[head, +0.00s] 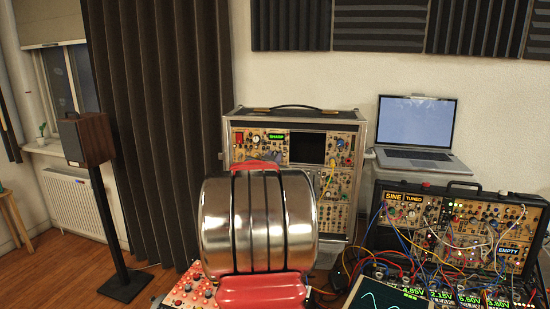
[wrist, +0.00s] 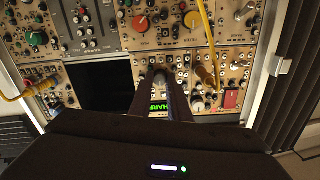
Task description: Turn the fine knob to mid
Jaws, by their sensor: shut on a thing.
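My gripper (wrist: 162,70) reaches up from the bottom of the wrist view, its two dark fingers close together at the beige panel of the synth case (wrist: 140,58). The fingers are shut on a small knob, which they hide almost wholly; its pointer and label cannot be read. A green-lit SHARP display (wrist: 172,112) lies partly behind the fingers. In the head view the tall synth case (head: 232,125) stands mid-picture, with the SHARP display (head: 275,137) left of its black screen (head: 307,147). My gripper is hidden there behind my own arm.
A large red-orange knob (wrist: 141,23), an orange knob (wrist: 193,19) and a yellow cable (wrist: 208,45) are near my fingers. In the head view, a second case (head: 455,190) with many patch cables and a laptop (head: 414,125) stand on the right. A speaker (head: 85,138) stands left.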

